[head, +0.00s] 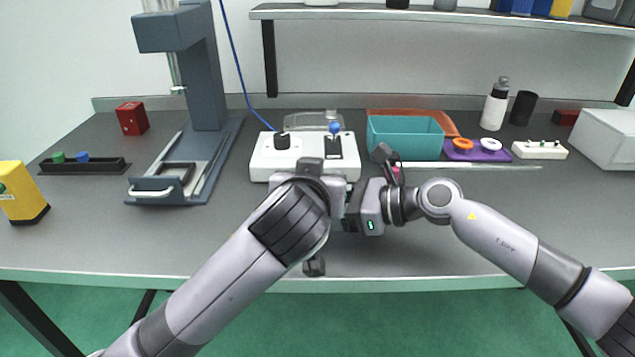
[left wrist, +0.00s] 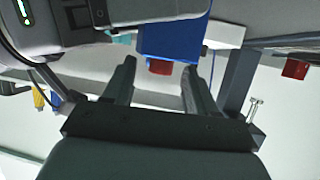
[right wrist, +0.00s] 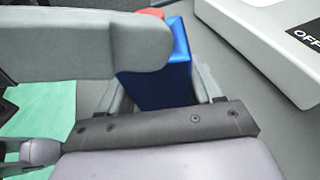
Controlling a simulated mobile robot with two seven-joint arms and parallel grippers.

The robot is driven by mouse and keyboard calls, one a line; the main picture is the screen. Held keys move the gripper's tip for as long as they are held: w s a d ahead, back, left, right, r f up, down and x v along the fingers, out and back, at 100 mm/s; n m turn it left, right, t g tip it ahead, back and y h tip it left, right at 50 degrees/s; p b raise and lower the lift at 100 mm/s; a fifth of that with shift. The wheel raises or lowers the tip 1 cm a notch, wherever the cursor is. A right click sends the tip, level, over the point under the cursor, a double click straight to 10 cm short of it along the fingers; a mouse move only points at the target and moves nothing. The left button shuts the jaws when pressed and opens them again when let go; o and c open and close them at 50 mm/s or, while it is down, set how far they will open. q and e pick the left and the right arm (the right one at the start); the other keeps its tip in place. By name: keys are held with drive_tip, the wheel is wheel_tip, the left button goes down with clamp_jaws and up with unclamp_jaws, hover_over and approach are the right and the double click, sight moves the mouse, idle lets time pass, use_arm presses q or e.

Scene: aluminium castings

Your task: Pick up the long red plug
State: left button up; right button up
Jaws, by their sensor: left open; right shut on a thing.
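A blue block (right wrist: 165,80) is held between the fingers of my right gripper (right wrist: 160,88); it also shows in the left wrist view (left wrist: 172,38). A short red end, probably the long red plug (left wrist: 160,67), sticks out of the block's face towards my left gripper; a bit of red also shows at the block's top in the right wrist view (right wrist: 150,12). My left gripper (left wrist: 158,72) is open, with its fingertips on either side of the red end, and I see a gap at both sides. In the head view my arms hide block and plug.
A white switch box (head: 262,160) stands close behind the grippers. Beyond are a teal bin (head: 405,138), a purple tray (head: 470,152) and a grey press (head: 207,90). A red box (head: 131,118) stands at the left. The table's front strip is clear.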

use_arm(q)
drive_tip(key=shift+w+a+f, duration=0.1)
drive_tip(key=shift+f, duration=0.25)
use_arm(e)
drive_tip(key=shift+s+a, duration=0.1)
use_arm(q)
drive_tip(key=c, duration=1)
drive_tip(key=shift+f, duration=0.15)
clamp_jaws()
wheel_tip(320, 180, up, 11)
drive_tip(key=shift+f, duration=0.2)
use_arm(e)
drive_tip(key=o, duration=1.1)
drive_tip(key=shift+o, duration=0.2)
